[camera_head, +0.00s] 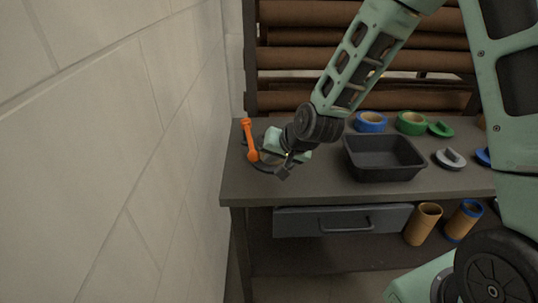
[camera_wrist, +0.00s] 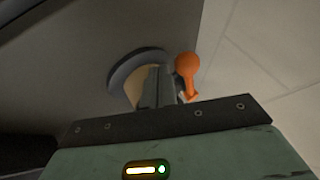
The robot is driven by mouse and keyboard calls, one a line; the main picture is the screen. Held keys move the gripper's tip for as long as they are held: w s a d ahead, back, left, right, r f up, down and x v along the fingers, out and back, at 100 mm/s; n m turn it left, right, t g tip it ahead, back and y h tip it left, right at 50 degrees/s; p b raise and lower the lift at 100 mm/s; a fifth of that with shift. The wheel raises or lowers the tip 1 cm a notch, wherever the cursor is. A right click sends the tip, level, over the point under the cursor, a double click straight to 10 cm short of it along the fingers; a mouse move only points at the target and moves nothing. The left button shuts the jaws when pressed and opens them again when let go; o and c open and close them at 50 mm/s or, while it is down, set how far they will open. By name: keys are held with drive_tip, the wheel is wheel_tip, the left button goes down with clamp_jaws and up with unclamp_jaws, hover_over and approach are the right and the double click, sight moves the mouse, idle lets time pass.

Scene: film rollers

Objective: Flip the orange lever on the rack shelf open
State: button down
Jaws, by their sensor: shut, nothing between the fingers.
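The orange lever (camera_head: 249,137) stands roughly upright at the left end of the shelf top, close to the wall. Its orange knobbed end also shows in the wrist view (camera_wrist: 187,72), just right of the fingers. A dark curved bracket (camera_head: 266,167) lies at its base, and a grey curved piece shows in the wrist view (camera_wrist: 128,68). My gripper (camera_head: 283,172) is shut and empty, low over the shelf, right of the lever's base. The fingers (camera_wrist: 158,92) overlap the curved piece in the wrist view; I cannot tell whether they touch it.
A black tray (camera_head: 384,173) stands right of my gripper. Blue (camera_head: 370,121) and green (camera_head: 411,122) rings lie behind it. A grey cap (camera_head: 449,159) lies to its right. The wall (camera_head: 150,150) bounds the left side. A drawer (camera_head: 343,220) and cardboard tubes (camera_head: 423,224) are below.

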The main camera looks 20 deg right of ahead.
drive_tip(key=shift+w+a, duration=0.15)
drive_tip(key=shift+a, duration=0.2)
drive_tip(key=shift+a+r, duration=0.1)
drive_tip(key=shift+a+m, duration=0.3)
drive_tip(key=shift+a, duration=0.5)
drive_tip(key=a+m+h+p, duration=0.1)
drive_tip(key=a+p, duration=0.1)
drive_tip(key=w+a+m+h+p, duration=0.1)
drive_tip(key=a+m+p, duration=0.1)
drive_tip(key=a+p, duration=0.1)
drive_tip(key=a+m+h+p, duration=0.1)
drive_tip(key=a+p, duration=0.1)
drive_tip(key=shift+w+a+r+t, duration=0.15)
drive_tip(key=shift+w+r+t, duration=0.15)
drive_tip(key=shift+r, duration=0.05)
drive_tip(key=shift+m+h, duration=0.4)
drive_tip(key=shift+m, duration=0.1)
drive_tip(key=a+p, duration=0.1)
drive_tip(key=w+a, duration=0.1)
drive_tip(key=w+a+p, duration=0.1)
drive_tip(key=shift+w+a+f+p, duration=0.1)
drive_tip(key=shift+a+f+p, duration=0.1)
drive_tip(key=shift+f+p, duration=0.15)
drive_tip(key=shift+w+a+r, duration=0.1)
drive_tip(key=shift+w+a, duration=0.4)
drive_tip(key=shift+a, duration=0.2)
